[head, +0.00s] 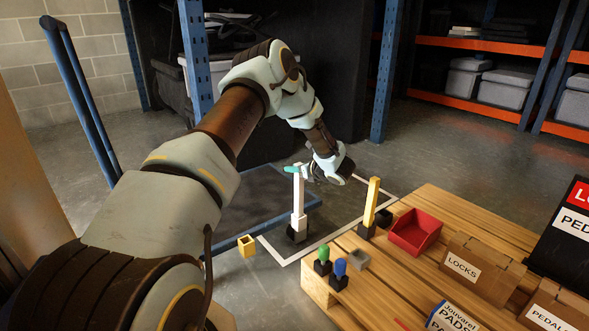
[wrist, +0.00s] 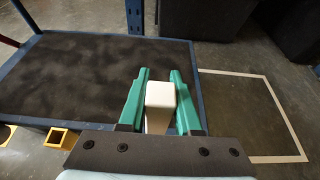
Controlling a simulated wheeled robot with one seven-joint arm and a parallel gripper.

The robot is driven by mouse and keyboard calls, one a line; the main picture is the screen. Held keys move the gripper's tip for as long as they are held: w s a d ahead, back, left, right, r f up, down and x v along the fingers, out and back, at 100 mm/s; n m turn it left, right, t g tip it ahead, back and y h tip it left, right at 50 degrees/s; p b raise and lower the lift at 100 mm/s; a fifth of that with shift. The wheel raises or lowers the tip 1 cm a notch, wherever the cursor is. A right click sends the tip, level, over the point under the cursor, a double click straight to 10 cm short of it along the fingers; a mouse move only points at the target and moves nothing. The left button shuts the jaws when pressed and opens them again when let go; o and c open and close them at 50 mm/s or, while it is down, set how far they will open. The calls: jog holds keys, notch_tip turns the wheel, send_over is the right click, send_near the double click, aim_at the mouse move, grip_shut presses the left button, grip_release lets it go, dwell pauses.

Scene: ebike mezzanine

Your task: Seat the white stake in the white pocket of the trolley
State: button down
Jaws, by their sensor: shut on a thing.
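My gripper (head: 294,169) is shut on the upper end of the white stake (head: 299,190), which stands upright in the head view. In the wrist view the stake's square top (wrist: 160,93) sits between the green fingers (wrist: 160,74). The stake's lower end meets a wider white block, which looks like the white pocket (head: 299,222), at the near edge of the trolley (head: 258,200). I cannot tell how deep the stake sits in it. A dark part shows just below the block. In the wrist view the stake and gripper hide the pocket.
A yellow pocket (head: 247,246) is on the trolley's near side, left of the stake. On the wooden pallet (head: 440,215), a yellow stake (head: 371,203) stands in a dark holder, near a red bin (head: 415,232) and green and blue-handled tools. A blue rack post stands behind.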

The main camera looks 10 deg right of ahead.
jog(key=shift+f+b, duration=0.35)
jog(key=shift+f, duration=0.1)
jog(key=c, duration=0.6)
grip_release()
jog(key=shift+r, duration=0.15)
